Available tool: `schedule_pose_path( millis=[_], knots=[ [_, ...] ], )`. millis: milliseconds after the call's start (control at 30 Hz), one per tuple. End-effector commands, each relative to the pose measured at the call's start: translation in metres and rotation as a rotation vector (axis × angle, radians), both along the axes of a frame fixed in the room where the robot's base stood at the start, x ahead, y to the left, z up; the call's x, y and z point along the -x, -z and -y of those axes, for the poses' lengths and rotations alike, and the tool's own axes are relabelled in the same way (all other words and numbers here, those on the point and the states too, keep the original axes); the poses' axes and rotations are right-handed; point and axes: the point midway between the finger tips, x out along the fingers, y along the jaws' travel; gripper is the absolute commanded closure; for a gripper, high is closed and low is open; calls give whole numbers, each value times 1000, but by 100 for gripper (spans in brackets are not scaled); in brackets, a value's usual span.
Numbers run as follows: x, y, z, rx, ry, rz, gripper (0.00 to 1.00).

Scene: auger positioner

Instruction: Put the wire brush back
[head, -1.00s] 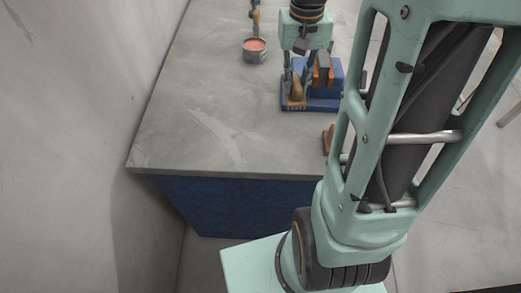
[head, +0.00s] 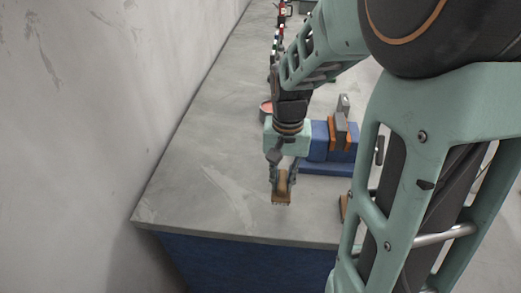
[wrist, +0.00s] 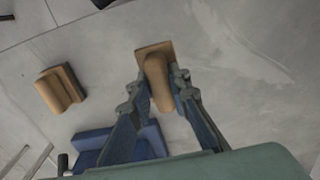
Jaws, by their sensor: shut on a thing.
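The wire brush (head: 281,199), a tan wooden block with a rounded handle, is held between the fingers of my gripper (head: 283,180). In the head view it is over the bare worktop, in front of and left of the blue vise (head: 342,143). I cannot tell whether its underside touches the worktop. In the wrist view the brush (wrist: 158,78) lies between the two fingertips of my gripper (wrist: 160,82), its wider base at the far end. A similar wooden piece (wrist: 60,88) stands on the worktop apart from my gripper; it is mostly hidden behind my arm in the head view.
A grey worktop (head: 200,190) on a blue cabinet runs along the wall on the left. A tin with pink contents (head: 265,107) is partly hidden behind my wrist. The vise has orange and grey jaws. The worktop's front left is clear.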

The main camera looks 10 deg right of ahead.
Motion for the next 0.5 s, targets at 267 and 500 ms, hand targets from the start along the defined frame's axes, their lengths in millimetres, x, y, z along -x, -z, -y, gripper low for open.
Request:
schedule_pose_path(
  millis=[267, 500],
  knots=[
    [-4, 22, -17, 1, -3, -1, 100],
    [-4, 51, -18, 1, 0, -1, 100]
  ],
)
